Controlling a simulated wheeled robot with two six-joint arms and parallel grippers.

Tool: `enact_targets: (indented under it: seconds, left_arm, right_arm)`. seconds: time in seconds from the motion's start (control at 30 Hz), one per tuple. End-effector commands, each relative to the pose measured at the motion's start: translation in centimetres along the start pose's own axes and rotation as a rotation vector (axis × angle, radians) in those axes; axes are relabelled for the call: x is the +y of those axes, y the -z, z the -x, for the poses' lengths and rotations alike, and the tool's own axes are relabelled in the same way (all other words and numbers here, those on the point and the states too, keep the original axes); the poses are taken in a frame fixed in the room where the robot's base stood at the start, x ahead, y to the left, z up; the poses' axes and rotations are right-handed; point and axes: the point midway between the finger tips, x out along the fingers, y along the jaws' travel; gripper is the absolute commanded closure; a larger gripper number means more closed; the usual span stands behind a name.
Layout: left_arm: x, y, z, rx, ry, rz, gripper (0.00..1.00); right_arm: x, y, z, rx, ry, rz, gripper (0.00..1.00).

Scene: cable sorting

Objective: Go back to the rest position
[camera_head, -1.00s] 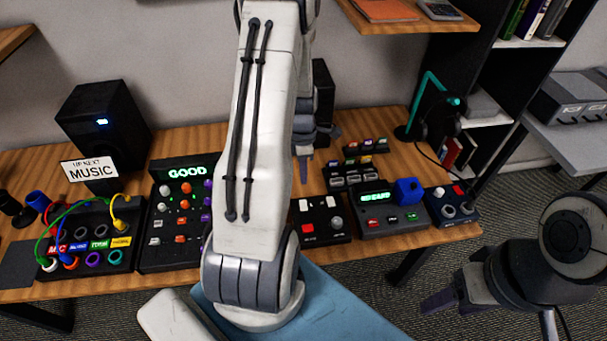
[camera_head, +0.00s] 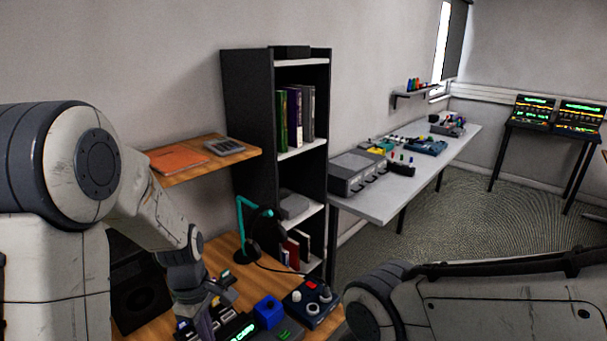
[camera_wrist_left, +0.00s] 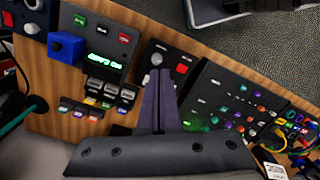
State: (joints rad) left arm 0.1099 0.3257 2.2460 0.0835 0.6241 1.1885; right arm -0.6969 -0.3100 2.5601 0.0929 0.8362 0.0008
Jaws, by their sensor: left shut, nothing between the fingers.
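My left arm comes in from the left of the head view and bends down over the wooden desk (camera_head: 232,248). My left gripper (camera_head: 212,318) hangs low over the desk devices and is partly cut off at the bottom of the head view. In the left wrist view its two dark fingers (camera_wrist_left: 158,80) lie together, shut and empty, over the panels. My right arm shows only as a large pale link at the lower right of the head view. Its gripper is out of frame.
A blue cube (camera_head: 268,312) and a knob box (camera_head: 312,302) stand right of my left gripper. A wooden shelf (camera_head: 250,153) and dark bookcase (camera_head: 250,120) rise behind. A grey bench (camera_head: 378,207) lies farther right.

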Motion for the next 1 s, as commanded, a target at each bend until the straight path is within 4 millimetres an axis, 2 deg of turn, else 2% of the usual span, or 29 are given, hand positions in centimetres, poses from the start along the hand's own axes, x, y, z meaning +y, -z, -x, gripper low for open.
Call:
enact_targets:
  seconds: [0.03, 0.1, 0.2, 0.33, 0.4, 0.5, 0.6, 1.0]
  left_arm:
    - [-0.4, -3.6, 1.6, 0.008, -0.013, -0.226, 1.00]
    - [-1.8, -7.8, 3.3, 0.014, -0.021, -0.542, 1.00]
    - [-4.7, -12.8, 5.3, 0.022, -0.033, -0.987, 1.00]
    - [-9.1, -17.1, 6.8, 0.030, -0.045, -1.484, 1.00]
    - [-11.1, -18.4, 7.3, 0.033, -0.051, -1.689, 1.00]
    - [-13.0, -19.4, 7.6, 0.036, -0.057, -1.890, 1.00]
    - [-13.9, -19.8, 7.8, 0.037, -0.059, -1.988, 1.00]
    - [-14.1, -19.8, 7.8, 0.036, -0.059, -2.007, 1.00]
  right_arm:
    - [0.0, 0.0, 0.0, 0.000, 0.000, 0.000, 0.41]
    - [0.0, 0.0, 0.0, 0.000, 0.000, 0.000, 0.41]
    - [0.0, 0.0, 0.0, 0.000, 0.000, 0.000, 0.41]
    - [0.0, 0.0, 0.0, 0.000, 0.000, 0.000, 0.41]
    - [0.0, 0.0, 0.0, 0.000, 0.000, 0.000, 0.41]
    - [0.0, 0.0, 0.0, 0.000, 0.000, 0.000, 0.41]
    - [0.0, 0.0, 0.0, 0.000, 0.000, 0.000, 0.41]
    - [0.0, 0.0, 0.0, 0.000, 0.000, 0.000, 0.41]
